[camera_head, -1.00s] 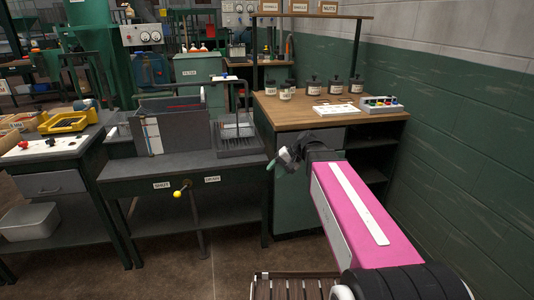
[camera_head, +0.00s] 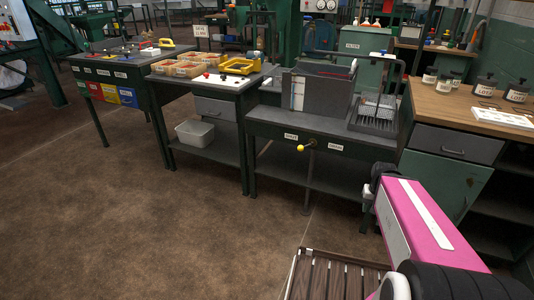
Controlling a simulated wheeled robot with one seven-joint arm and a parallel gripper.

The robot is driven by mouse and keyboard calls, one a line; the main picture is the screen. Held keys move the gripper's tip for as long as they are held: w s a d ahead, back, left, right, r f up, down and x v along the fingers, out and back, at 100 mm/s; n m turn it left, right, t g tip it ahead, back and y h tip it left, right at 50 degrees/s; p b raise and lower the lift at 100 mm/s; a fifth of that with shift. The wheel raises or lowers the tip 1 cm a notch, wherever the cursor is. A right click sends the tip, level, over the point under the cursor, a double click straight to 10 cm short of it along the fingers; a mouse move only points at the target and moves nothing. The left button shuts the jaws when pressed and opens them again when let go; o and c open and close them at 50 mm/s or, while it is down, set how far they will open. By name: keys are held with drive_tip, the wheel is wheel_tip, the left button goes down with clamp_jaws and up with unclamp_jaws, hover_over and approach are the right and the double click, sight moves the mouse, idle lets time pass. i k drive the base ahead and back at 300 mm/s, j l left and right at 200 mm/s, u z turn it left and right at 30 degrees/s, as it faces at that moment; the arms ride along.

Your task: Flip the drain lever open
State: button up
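The drain lever (camera_head: 305,147) has a yellow knob and sticks out from the front of the dark sink bench (camera_head: 345,133). A small white label (camera_head: 291,136) is to its left and another label (camera_head: 335,147) to its right; their print is too small to read surely now. The knob is toward the left label. My pink arm reaches in from the lower right. My gripper (camera_head: 372,190) is at its far end, right of and below the lever and apart from it. The fingers are mostly hidden, so their opening does not show.
A wooden-topped cabinet (camera_head: 465,108) stands to the right. A slatted wooden surface (camera_head: 330,278) is at the bottom. The brown floor (camera_head: 170,220) is open at front left.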

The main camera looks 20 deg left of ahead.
sight(300, 148)
drive_tip(key=i+l+u, duration=0.15)
drive_tip(key=u, duration=0.3)
drive_tip(key=i+l+u, duration=0.2)
drive_tip(key=u, duration=0.2)
drive_tip(key=i+l+u, duration=0.15)
drive_tip(key=l+u, duration=0.15)
drive_tip(key=u, duration=0.15)
drive_tip(key=i+l, duration=0.2)
drive_tip(key=l, duration=0.2)
